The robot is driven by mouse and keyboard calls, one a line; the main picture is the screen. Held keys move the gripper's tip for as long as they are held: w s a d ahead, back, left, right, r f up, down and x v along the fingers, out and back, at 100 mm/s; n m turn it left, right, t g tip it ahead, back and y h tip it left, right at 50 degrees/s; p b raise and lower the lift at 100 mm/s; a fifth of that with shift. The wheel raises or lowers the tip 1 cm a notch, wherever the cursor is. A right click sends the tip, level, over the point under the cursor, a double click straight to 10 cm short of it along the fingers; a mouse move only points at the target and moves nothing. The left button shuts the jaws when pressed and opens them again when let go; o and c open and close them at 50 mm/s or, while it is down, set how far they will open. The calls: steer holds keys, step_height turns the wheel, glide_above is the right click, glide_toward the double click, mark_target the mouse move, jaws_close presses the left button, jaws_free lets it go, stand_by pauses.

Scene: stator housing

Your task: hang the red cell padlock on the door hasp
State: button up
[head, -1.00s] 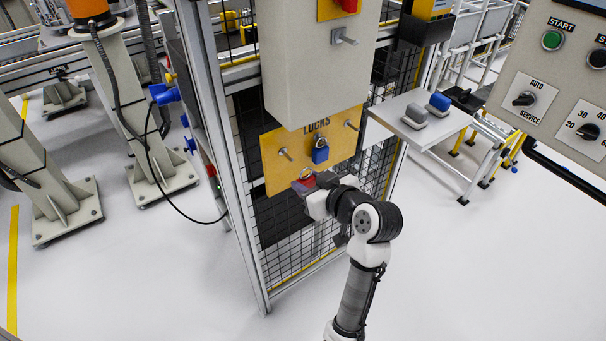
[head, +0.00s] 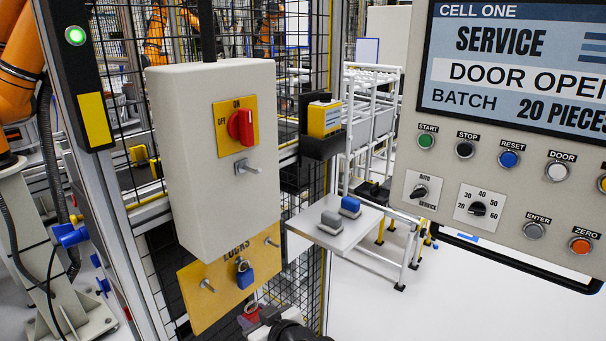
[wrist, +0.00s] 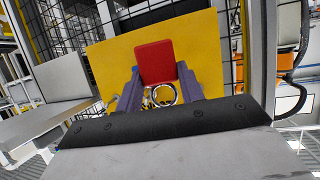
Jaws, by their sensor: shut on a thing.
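The red padlock (wrist: 155,62) is in my gripper (wrist: 160,92), between its two purple-grey fingers in the wrist view. Its shackle ring (wrist: 163,95) shows on the side toward the camera. In the head view the red padlock (head: 251,309) is partly visible just below the yellow LOCKS board (head: 205,300), at the bottom edge, with part of my gripper (head: 258,318). A metal hasp-like tab (head: 247,168) sticks out under the red rotary switch on the grey box. I cannot tell whether this is the door hasp.
A blue padlock (head: 244,274) hangs on the board's middle peg, between two bare pegs. The grey box (head: 200,160) juts out above the board. A small table (head: 335,232) with grey and blue blocks stands to the right. The control panel (head: 510,150) fills the upper right.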

steer(key=w+d+f+m+t+h+b, duration=0.1)
steer(key=w+d+f+m+h, duration=0.2)
steer(key=f, duration=0.5)
steer(key=w+d+f+m+t+h, duration=0.2)
steer(key=d+f+h, duration=0.15)
steer(key=f, duration=0.35)
steer(key=s+d+f+m+h, duration=0.1)
steer(key=s+d+f+m, duration=0.1)
steer(key=f, duration=0.5)
steer(key=s+d+f+m+h, duration=0.1)
steer(key=d+f+h, duration=0.15)
steer(key=f, duration=0.45)
step_height(320, 180, up, 10)
steer(key=p, duration=0.7)
steer(key=shift+d+y+p, duration=0.2)
steer(key=shift+y+p, duration=0.15)
steer(key=shift+y, duration=0.05)
steer(key=shift+f, duration=0.1)
